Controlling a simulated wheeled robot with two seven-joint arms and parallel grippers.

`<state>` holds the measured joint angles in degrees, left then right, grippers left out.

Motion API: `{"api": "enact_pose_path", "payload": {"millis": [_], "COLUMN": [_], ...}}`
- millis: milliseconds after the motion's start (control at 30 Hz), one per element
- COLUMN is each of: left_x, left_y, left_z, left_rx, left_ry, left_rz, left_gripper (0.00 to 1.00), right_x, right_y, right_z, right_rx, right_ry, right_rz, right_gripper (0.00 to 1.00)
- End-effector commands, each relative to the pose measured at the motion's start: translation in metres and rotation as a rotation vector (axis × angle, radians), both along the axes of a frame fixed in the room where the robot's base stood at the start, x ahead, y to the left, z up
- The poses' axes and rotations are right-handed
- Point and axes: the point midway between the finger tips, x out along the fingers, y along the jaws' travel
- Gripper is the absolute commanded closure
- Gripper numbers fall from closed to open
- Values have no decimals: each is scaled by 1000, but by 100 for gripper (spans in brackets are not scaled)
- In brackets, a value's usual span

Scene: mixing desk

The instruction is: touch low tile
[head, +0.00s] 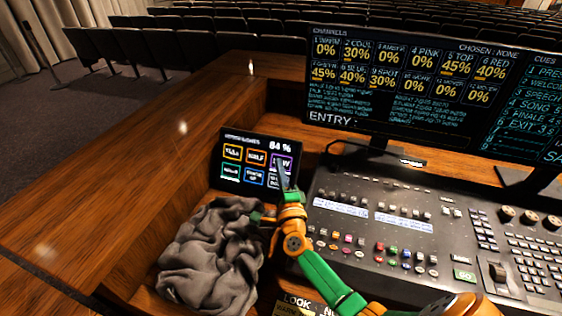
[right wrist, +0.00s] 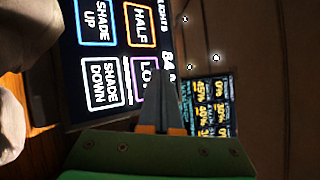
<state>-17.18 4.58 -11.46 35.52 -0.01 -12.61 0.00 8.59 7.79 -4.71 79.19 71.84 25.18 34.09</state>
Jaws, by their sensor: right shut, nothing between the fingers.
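The low tile (head: 281,162) is the purple-outlined tile at the upper right of a small tilted touch panel (head: 215,183). In the right wrist view the low tile (right wrist: 145,78) is turned sideways, and its word is partly hidden by my fingers. My right gripper (head: 283,172) is shut and empty, its thin tips pointing up in front of the tile's lower part. In the right wrist view the gripper (right wrist: 167,88) has its tips beside the tile's edge. I cannot tell whether they touch the glass. My left gripper is not in view.
A crumpled grey cloth (head: 212,258) lies in front of the panel, close to my right wrist. A mixing console (head: 400,225) fills the right side. A large monitor (head: 420,95) stands behind it. The wooden ledge (head: 110,200) at left is clear.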

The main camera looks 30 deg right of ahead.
Motion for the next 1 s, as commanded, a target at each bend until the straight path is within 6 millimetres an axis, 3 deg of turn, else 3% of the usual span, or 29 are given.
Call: {"api": "enact_pose_path", "payload": {"millis": [500, 1000], "left_x": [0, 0], "left_y": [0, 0], "left_z": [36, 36], "left_rx": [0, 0], "left_ry": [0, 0], "left_rz": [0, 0], "left_gripper": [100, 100], "right_x": [-26, -29], "right_y": [30, 33], "right_z": [24, 24], "right_rx": [1, 0], "right_ry": [1, 0], "right_rz": [1, 0], "right_gripper": [100, 100]}}
